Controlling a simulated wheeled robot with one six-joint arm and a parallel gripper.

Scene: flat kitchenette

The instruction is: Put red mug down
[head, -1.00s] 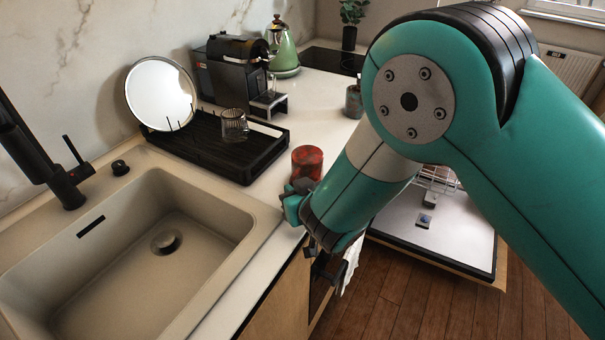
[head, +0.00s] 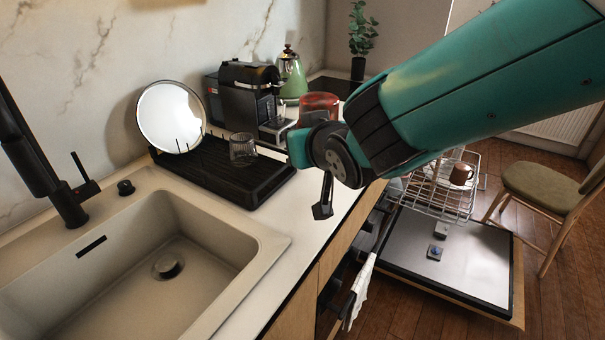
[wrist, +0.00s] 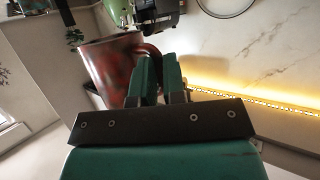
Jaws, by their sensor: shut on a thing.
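The red mug (head: 319,101), mottled dark red, shows behind my wrist in the head view, above the counter (head: 300,208) and in front of the green kettle. In the wrist view the mug (wrist: 106,66) is at the left of the fingers, with its handle running to them. My gripper (wrist: 159,76) is shut on the mug's handle.
A black drying rack (head: 222,172) with a glass (head: 242,149) and a round white plate (head: 171,117) stands left of my wrist. A coffee machine (head: 248,95) and green kettle (head: 290,75) are behind. The dishwasher door (head: 450,265) is open at right, its rack holding a brown mug (head: 460,174).

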